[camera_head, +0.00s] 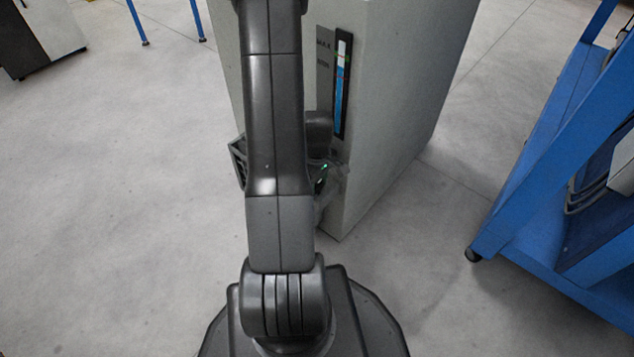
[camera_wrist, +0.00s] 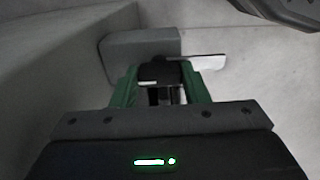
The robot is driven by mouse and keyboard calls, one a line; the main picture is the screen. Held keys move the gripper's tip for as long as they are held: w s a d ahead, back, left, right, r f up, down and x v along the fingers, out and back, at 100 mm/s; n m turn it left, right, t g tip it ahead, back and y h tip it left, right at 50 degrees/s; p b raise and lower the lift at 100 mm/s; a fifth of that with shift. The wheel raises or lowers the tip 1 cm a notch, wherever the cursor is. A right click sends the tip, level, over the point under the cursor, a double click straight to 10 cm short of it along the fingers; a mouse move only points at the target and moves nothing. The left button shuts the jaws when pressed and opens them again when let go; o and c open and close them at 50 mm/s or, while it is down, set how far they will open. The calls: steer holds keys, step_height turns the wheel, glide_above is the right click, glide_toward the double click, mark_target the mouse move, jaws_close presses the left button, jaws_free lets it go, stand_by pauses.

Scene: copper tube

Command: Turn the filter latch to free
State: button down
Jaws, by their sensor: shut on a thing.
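The filter latch shows in the wrist view as a dark hub with a pale flat lever (camera_wrist: 208,62) reaching to the right. It sits against a grey block (camera_wrist: 135,44) on the cabinet. My gripper (camera_wrist: 160,76) has its green fingers on either side of the dark hub, shut on the latch. The contact points are partly hidden. In the head view my own arm covers the latch and most of the gripper.
The grey cabinet (camera_head: 390,110) stands ahead with a blue level gauge (camera_head: 342,88) on its front. A blue cart (camera_head: 530,215) stands at the right. The floor at the left (camera_head: 120,200) is clear.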

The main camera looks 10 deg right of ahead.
mark_target(317, 184)
stand_by(0.3)
steer(key=c, duration=0.8)
jaws_free()
step_height(317, 184, up, 14)
steer(key=p, duration=0.5)
steer(key=shift+f, duration=0.1)
step_height(317, 184, down, 14)
steer(key=b, duration=0.5)
steer(key=shift+r, duration=0.2)
